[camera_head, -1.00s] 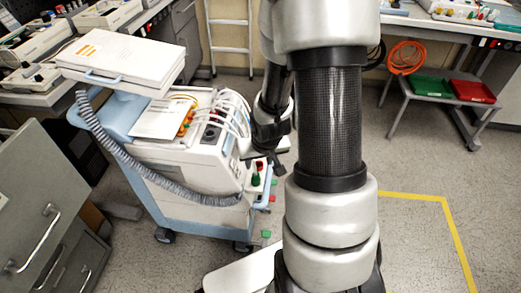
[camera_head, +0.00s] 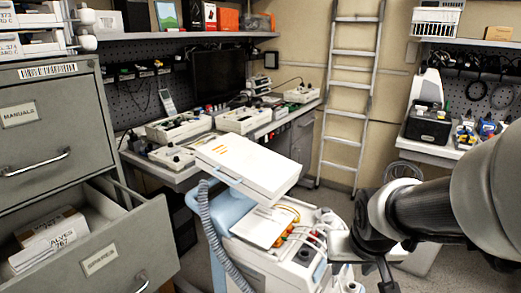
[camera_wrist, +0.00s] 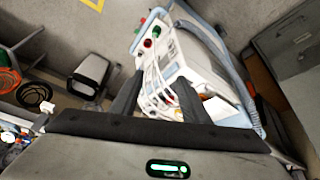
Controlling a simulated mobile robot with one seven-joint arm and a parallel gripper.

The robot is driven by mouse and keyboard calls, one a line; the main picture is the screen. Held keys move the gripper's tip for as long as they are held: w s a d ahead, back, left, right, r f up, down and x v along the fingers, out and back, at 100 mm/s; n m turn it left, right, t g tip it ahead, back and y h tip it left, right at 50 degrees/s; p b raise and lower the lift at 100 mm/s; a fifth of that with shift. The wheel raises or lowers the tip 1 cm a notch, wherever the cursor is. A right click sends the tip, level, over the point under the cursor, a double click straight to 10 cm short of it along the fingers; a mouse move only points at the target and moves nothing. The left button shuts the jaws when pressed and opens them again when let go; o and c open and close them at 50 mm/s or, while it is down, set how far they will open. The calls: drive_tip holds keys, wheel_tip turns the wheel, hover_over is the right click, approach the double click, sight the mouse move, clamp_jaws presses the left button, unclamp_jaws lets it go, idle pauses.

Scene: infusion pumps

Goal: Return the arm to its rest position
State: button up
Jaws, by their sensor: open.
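My gripper (camera_head: 362,268) is at the lower right of the head view, at the end of my arm, beside the right side of the medical cart in the picture. In the wrist view its two dark fingers (camera_wrist: 158,92) stand apart with nothing held between them. The white and blue medical cart (camera_head: 275,258) shows beyond the fingers in the wrist view (camera_wrist: 190,55), with cables and a red and a green knob. I cannot tell from the head view how far the gripper is from the cart.
An open file drawer (camera_head: 110,245) juts out at the lower left. A workbench (camera_head: 290,117) with several devices stands behind the cart. A ladder (camera_head: 350,95) leans on the back wall. A second bench (camera_head: 430,148) is at the right. Some floor is bare around the cart.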

drive_tip(key=s+a+r+n+y, duration=0.1)
drive_tip(key=s+a+r, duration=0.5)
drive_tip(key=s+r, duration=0.4)
wheel_tip(320, 180, up, 22)
drive_tip(key=p, duration=2.2)
drive_tip(key=shift+s+d+r+t, duration=0.15)
drive_tip(key=shift+s+r+t, duration=0.05)
drive_tip(key=shift+r+t, duration=0.1)
